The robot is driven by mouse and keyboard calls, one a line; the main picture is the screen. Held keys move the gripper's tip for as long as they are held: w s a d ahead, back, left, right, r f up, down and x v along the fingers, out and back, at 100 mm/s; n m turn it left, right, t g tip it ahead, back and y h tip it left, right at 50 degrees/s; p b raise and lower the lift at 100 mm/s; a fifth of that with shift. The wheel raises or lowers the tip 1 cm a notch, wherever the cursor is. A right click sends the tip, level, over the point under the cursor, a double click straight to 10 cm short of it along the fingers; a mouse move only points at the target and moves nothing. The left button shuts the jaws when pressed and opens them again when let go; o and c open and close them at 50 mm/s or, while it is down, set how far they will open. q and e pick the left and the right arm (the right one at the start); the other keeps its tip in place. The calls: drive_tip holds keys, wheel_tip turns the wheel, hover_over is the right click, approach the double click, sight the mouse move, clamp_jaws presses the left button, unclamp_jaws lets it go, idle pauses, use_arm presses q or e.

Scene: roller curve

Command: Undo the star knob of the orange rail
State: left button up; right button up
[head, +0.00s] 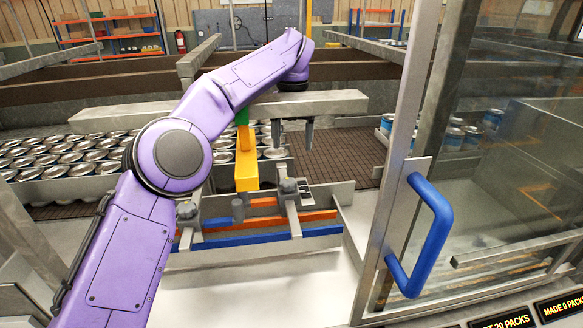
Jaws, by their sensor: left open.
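The orange rail (318,215) lies low in the metal frame at the centre, just behind a blue rail (265,238). Dark grey knobs stand on brackets over the rails: a right one (288,186) and a left one (187,210) partly beside my arm. I cannot tell which knob belongs to which rail. My left gripper (292,132) points down with its two grey fingers apart and empty, above the right knob in the picture and clear of it. A grey beam hides its upper part. My right gripper is not in view.
A yellow bar (247,172) stands left of the gripper. The grey beam (335,102) crosses at wrist height. A glass door with a blue handle (432,230) stands open at right. Many cans (60,160) sit at left. The pale floor before the rails is clear.

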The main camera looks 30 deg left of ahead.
use_arm(q)
drive_tip(key=b, duration=0.2)
hover_over(290, 179)
wheel_tip(290, 179, down, 4)
drive_tip(key=shift+w+f, duration=0.15)
drive_tip(key=shift+f, duration=0.05)
wheel_tip(290, 179, down, 6)
drive_tip(key=shift+r, duration=0.15)
drive_tip(key=shift+s+r, duration=0.35)
drive_tip(key=shift+s, duration=0.45)
drive_tip(key=c, duration=1.1)
drive_tip(key=shift+o, duration=0.2)
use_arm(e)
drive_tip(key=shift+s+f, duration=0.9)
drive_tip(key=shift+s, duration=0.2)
